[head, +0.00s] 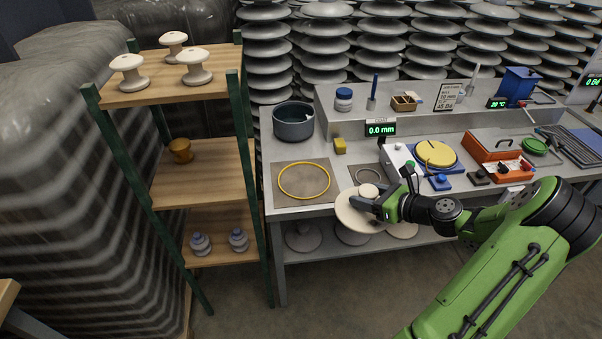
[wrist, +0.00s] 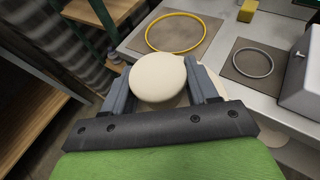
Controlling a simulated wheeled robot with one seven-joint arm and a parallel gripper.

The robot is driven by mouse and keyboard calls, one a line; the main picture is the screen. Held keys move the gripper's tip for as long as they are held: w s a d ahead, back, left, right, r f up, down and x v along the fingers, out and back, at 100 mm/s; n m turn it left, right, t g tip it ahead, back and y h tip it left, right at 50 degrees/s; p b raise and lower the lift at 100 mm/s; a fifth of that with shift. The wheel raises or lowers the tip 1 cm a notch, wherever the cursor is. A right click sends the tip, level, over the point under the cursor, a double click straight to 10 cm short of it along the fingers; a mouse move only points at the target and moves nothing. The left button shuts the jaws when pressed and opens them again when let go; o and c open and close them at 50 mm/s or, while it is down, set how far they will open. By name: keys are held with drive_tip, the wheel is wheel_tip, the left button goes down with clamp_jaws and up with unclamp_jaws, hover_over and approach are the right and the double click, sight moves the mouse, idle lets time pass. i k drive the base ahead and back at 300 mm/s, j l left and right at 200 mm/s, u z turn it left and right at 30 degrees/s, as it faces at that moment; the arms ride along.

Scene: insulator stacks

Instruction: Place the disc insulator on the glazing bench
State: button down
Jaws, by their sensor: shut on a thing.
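My gripper (head: 372,206) is shut on a cream disc insulator (head: 352,215), holding it by its round top knob. In the wrist view the knob (wrist: 158,78) sits between the two grey fingers, and part of the wider disc shows behind it. The disc is at the front edge of the grey glazing bench (head: 265,160), to the right of and nearer than a mat with a yellow ring (head: 304,164). The yellow ring (wrist: 176,14) also shows ahead of the fingers in the wrist view. I cannot tell whether the disc touches the bench edge.
A smaller mat with a grey ring (head: 367,169) lies right of the yellow ring. A dark pot (head: 293,136), a yellow block (head: 340,146) and a yellow turntable (head: 435,153) stand on the bench. A shelf rack (head: 196,170) stands left. More discs (head: 303,238) sit on the lower shelf.

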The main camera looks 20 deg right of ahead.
sight(304, 179)
drive_tip(key=i+j, duration=0.2)
drive_tip(key=i, duration=0.2)
drive_tip(key=i+j, duration=0.2)
drive_tip(key=i, duration=0.25)
